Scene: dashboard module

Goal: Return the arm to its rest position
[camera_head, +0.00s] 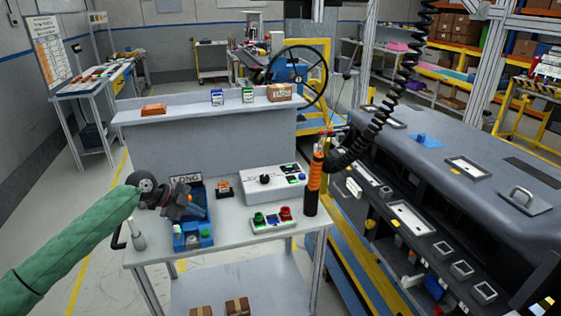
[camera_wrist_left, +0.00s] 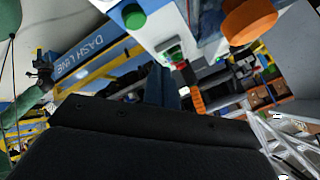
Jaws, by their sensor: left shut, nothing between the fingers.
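My left arm comes in from the left in a green sleeve. Its dark gripper (camera_head: 196,209) is over the blue bin (camera_head: 207,236) marked LONG, at the left end of the white cart top. It looks tilted down toward the bin and hides part of it. I cannot tell from this view whether it touches the bin. In the left wrist view the gripper's fingers (camera_wrist_left: 163,86) are together with nothing between them.
On the cart (camera_head: 232,217) stand a white switch box (camera_head: 270,182), a button box (camera_head: 271,221) and an orange-and-black driver (camera_head: 314,184) hanging from a coiled cable. The dashboard module (camera_head: 440,170) is at the right. A raised shelf (camera_head: 205,107) is behind the cart.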

